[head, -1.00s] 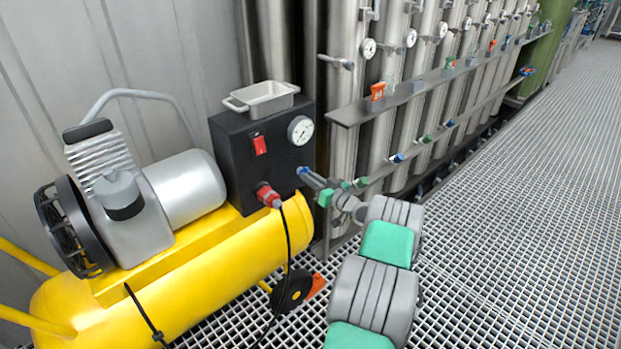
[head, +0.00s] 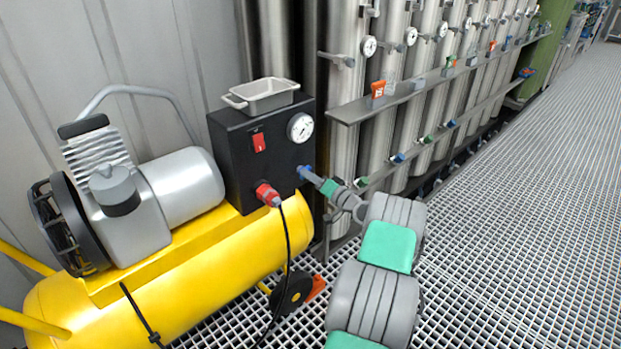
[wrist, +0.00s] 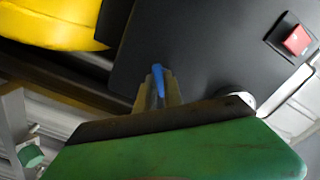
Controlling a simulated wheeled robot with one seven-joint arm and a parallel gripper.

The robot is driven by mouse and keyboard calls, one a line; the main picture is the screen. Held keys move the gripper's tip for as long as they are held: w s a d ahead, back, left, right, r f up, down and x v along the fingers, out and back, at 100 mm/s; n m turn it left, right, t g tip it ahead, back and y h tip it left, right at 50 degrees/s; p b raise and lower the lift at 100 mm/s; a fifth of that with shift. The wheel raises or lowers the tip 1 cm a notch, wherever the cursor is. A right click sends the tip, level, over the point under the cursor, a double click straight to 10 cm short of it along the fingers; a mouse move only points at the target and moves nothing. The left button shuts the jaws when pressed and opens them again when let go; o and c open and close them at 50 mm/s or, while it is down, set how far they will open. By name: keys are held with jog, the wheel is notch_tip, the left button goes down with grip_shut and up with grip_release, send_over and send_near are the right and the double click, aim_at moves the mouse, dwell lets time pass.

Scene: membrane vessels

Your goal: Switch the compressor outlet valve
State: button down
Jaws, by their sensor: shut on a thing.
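The compressor is a yellow tank (head: 180,275) with a grey motor, and a black control box (head: 240,160) on it. The blue outlet valve handle (head: 304,172) is at the lower right of the box face. In the wrist view the blue handle (wrist: 158,78) sits between the fingers in front of the black box. My gripper (head: 312,177) comes from the right and is shut on the blue handle. In the wrist view my gripper (wrist: 157,92) is partly hidden behind its green and dark body.
A red switch (head: 259,142), a gauge (head: 300,128) and a red connector with a black cable (head: 268,195) are on the box. A grey tray (head: 262,93) stands on top. Steel vessels with shelf rails (head: 350,115) stand to the right. The grating floor is open at right.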

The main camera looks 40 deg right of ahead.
jog(key=shift+m+p, duration=0.35)
jog(key=shift+m, duration=3.55)
jog(key=c, duration=1.5)
grip_release()
jog(key=shift+o, duration=0.2)
jog(key=shift+s, duration=0.1)
jog(key=s+p, duration=0.1)
jog(key=s, duration=0.6)
jog(key=shift+s, duration=0.35)
jog(key=shift+d, duration=0.15)
